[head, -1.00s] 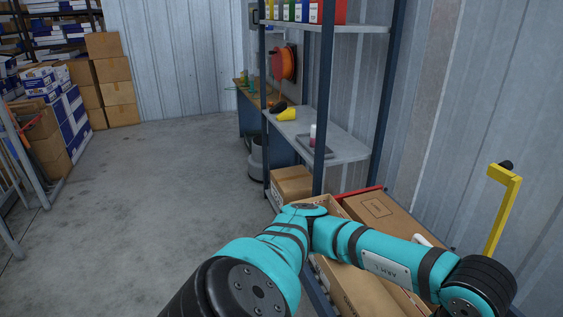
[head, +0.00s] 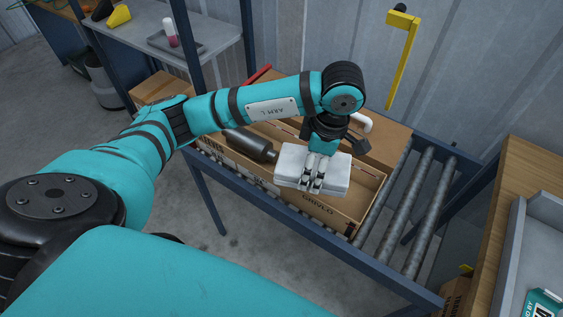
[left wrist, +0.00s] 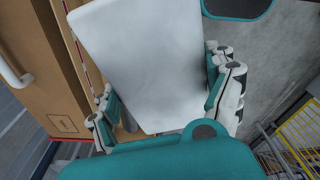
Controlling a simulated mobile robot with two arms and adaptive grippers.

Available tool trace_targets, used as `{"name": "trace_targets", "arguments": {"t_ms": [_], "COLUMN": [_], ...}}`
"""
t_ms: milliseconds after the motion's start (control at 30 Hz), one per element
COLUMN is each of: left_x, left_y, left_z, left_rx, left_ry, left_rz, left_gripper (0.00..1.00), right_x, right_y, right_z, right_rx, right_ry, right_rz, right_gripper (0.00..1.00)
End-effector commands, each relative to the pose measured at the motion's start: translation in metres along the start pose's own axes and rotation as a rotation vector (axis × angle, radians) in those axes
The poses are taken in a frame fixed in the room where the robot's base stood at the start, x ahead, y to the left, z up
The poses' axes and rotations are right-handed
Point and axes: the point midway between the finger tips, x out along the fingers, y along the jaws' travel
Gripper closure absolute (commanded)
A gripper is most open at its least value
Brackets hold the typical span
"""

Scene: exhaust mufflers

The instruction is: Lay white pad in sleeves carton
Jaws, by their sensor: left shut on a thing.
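The white pad (head: 292,168) is a pale flat block, held over the right part of a long open cardboard carton (head: 344,215). My left gripper (head: 315,182) is shut on the pad, its fingers on either side of it. In the left wrist view the pad (left wrist: 142,60) fills the middle between the two fingers. A dark grey muffler (head: 250,144) lies in the carton to the left of the pad. The pad hides part of the carton's inside. I cannot tell whether the pad touches anything in the carton. My right gripper is not in view.
The carton stands on a blue-framed roller conveyor (head: 418,215), with bare rollers to its right. A closed carton (head: 385,140) lies behind it. A wooden bench with a grey tray (head: 530,240) is at the right.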

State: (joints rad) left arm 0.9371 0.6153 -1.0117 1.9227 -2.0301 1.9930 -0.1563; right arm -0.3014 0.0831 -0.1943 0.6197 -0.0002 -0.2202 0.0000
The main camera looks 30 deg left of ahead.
Motion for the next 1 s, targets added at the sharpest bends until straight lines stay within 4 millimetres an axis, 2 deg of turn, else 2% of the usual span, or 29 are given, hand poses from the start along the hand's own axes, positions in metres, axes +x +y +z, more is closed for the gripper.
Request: {"name": "trace_targets", "arguments": {"t_ms": [300,700,900,1000], "left_x": [0.018,0.044,0.053,0.056], "left_y": [0.026,0.052,0.06,0.062], "left_z": [0.02,0.041,0.048,0.049], "left_rx": [-1.002,-2.203,-2.597,-2.701], "left_ry": [0.001,0.003,0.003,0.001], "left_rz": [-0.125,-0.272,-0.32,-0.332], "left_gripper": [0.31,0.31,0.31,0.31], "right_x": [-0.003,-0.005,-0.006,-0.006], "right_y": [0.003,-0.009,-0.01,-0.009], "right_z": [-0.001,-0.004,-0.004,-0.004], "right_rx": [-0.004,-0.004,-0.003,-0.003], "right_ry": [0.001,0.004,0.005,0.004], "right_rz": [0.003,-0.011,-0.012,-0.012], "right_gripper": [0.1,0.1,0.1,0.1]}}
